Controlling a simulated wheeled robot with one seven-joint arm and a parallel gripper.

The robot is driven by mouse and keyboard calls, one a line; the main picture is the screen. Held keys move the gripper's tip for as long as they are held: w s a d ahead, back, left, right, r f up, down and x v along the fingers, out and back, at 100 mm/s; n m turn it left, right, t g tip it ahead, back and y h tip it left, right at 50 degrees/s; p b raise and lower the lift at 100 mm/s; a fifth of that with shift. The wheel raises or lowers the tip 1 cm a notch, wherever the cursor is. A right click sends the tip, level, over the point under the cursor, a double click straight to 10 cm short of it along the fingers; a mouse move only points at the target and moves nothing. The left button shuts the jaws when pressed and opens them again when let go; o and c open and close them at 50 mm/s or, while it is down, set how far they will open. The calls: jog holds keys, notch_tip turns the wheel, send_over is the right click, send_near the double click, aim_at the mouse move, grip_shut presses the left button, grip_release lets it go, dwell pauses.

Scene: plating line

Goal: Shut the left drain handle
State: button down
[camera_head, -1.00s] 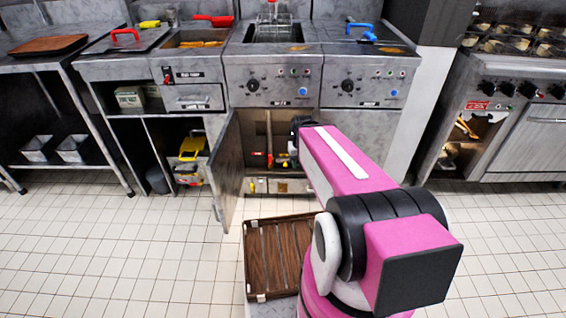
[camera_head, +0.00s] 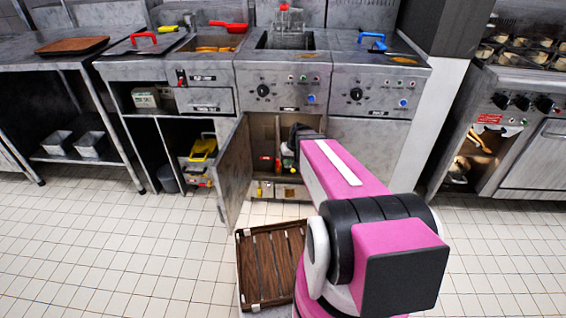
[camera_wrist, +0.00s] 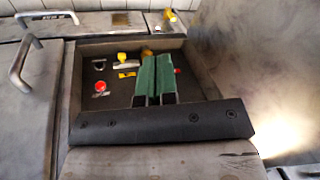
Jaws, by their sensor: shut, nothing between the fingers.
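The open cabinet (camera_head: 262,126) is under the left fryer, with its door (camera_head: 236,172) swung out to the left. Inside, a small red part (camera_head: 265,157) and a second red part (camera_head: 277,165) show; I cannot tell which is the left drain handle. The wrist view, turned upside down, shows a red round knob (camera_wrist: 100,86), a yellow handle (camera_wrist: 122,57) and a red piece (camera_wrist: 178,71) partly hidden by my fingers. My gripper (camera_wrist: 152,92) has green fingers, shut and empty, in front of the cabinet's inside. Contact with any handle is unclear.
A yellow bucket (camera_head: 202,150) stands in the bay to the left. In the wrist view, the open door (camera_wrist: 245,60) is close on the right. A metal door handle (camera_wrist: 22,62) is at left.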

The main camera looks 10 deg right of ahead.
aim_at(278, 164)
jog(key=w+d+f+t+y, duration=0.1)
jog(key=w+d+f, duration=0.2)
jog(key=w, duration=0.5)
jog(key=w+d+f+t+y, duration=0.1)
jog(key=w+d+f+t, duration=0.1)
jog(key=w+f, duration=0.3)
jog(key=w+d, duration=0.1)
jog(key=w, duration=0.1)
jog(key=shift+w+d+f, duration=0.25)
jog(key=shift+w+d, duration=0.05)
jog(key=shift+w, duration=0.05)
jog(key=shift+f, duration=0.1)
jog(key=x, duration=0.9)
jog(key=shift+w+a+f, duration=0.15)
jog(key=shift+w+a, duration=0.15)
jog(key=shift+a, duration=0.1)
